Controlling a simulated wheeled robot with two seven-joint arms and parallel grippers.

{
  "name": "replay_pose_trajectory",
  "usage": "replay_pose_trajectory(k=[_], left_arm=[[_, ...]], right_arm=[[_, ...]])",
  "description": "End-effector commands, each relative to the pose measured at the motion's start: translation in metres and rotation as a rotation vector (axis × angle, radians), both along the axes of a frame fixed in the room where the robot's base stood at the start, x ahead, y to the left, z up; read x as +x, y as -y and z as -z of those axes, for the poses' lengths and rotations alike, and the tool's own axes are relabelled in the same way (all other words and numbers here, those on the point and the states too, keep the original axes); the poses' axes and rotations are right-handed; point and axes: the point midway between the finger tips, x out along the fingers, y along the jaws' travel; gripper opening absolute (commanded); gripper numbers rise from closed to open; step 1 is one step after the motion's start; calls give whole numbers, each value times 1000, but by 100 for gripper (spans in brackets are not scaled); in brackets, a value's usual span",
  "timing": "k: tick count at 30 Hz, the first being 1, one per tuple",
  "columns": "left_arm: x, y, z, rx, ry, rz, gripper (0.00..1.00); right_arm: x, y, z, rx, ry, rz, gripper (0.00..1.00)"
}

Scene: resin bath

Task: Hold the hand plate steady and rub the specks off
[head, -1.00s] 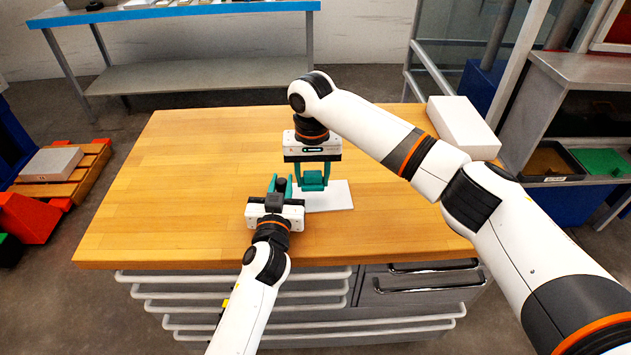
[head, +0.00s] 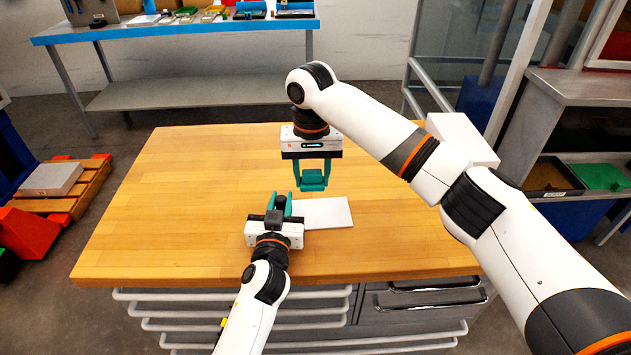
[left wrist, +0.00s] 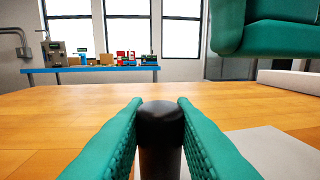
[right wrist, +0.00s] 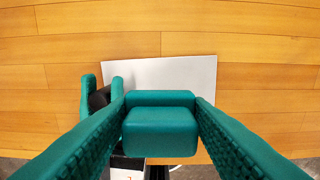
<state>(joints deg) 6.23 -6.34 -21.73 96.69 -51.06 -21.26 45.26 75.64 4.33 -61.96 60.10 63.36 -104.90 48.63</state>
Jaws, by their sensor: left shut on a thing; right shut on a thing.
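The white hand plate (head: 335,213) lies flat on the wooden bench top. It also shows in the right wrist view (right wrist: 190,70) and the left wrist view (left wrist: 280,150). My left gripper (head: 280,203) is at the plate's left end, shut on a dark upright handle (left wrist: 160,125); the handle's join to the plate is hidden. My right gripper (head: 313,176) points down, shut on a teal block (right wrist: 160,127). The block is raised above the plate, with a clear gap. I see no specks; the block and fingers cover part of the plate.
A white box (head: 462,140) stands at the bench's back right, behind my right arm. The wooden bench top (head: 190,200) is clear to the left. A blue-edged table (head: 180,28) with small items stands behind, and a shelf with trays (head: 552,175) stands at right.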

Motion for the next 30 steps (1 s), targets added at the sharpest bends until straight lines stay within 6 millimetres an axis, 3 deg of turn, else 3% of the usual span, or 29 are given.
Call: replay_pose_trajectory(k=[2,3,7,19,30], left_arm=[[0,0,0,1,0,0,8],[0,0,0,1,0,0,28],[0,0,0,1,0,0,48],[-9,-1,2,0,-2,0,48],[-84,-8,2,-2,-5,0,48]], right_arm=[[0,0,0,0,0,0,23],[0,0,0,0,0,0,23],[0,0,0,0,0,0,23],[0,0,0,0,0,0,23],[0,0,0,0,0,0,23]])
